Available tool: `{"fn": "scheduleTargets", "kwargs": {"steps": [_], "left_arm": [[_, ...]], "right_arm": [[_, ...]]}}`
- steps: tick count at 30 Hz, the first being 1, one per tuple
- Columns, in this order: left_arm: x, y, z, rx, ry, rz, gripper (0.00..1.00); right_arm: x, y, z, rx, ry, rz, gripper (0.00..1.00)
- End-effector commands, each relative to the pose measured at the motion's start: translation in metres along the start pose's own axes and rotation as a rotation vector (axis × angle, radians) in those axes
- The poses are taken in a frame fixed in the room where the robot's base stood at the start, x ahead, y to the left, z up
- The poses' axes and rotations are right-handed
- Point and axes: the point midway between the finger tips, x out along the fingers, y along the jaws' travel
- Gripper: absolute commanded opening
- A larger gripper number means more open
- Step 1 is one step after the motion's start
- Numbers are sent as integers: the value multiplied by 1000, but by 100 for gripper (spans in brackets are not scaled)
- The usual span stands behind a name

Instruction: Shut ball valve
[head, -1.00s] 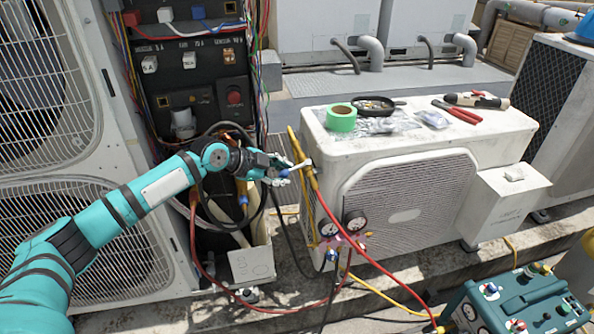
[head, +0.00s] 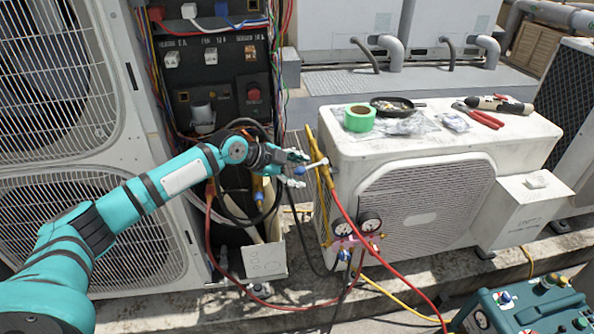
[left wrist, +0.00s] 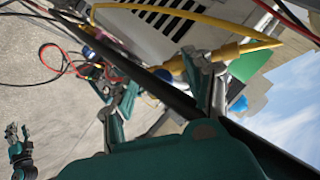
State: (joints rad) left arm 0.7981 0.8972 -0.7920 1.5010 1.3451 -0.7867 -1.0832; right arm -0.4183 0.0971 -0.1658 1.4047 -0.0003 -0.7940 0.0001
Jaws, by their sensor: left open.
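The ball valve (head: 322,163) sits on the yellow hose beside the white condenser's left end. Its pale lever with a blue end points left, toward my left gripper, and lies across the hose. My left gripper (head: 300,169) is open, with its fingertips around or just beside the blue lever end; I cannot tell if they touch it. In the left wrist view the open fingers (left wrist: 162,88) flank the view's middle, and the yellow hose (left wrist: 235,50) passes by the right finger. My right gripper (left wrist: 20,138) shows small at the left edge there, its fingers apart and empty.
A white condenser (head: 410,205) carries green tape (head: 359,118), a dark dish and pliers (head: 478,114). Gauges (head: 356,228) with red and yellow hoses hang at its front. An open electrical cabinet (head: 222,65) with loose wires stands behind my left arm. A teal machine (head: 530,308) is at lower right.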

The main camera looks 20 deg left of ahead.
Motion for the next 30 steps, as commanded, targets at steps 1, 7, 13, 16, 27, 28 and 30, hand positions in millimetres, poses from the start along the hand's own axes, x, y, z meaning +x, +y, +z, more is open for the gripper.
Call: {"fn": "scheduleTargets", "kwargs": {"steps": [1, 7, 13, 16, 27, 28, 30], "left_arm": [[-1, 0, 0, 0, 0, -1, 53], [-22, -1, 2, 1, -3, -3, 53], [-65, 0, 1, 3, -4, 0, 53], [-86, 0, 2, 1, -4, -1, 53], [-120, 0, 0, 0, 0, 2, 53], [-120, 0, 0, 0, 0, 1, 53], [-120, 0, 0, 0, 1, 1, 53]], "right_arm": [[0, -1, -1, 0, 1, -1, 40], [0, -1, -1, 0, 1, -1, 40], [0, 0, 0, 0, 1, -1, 40], [0, 0, 0, 0, 1, -1, 40], [0, 0, 0, 0, 0, 0, 40], [0, 0, 0, 0, 0, 0, 40], [0, 0, 0, 0, 0, 0, 40]]}}
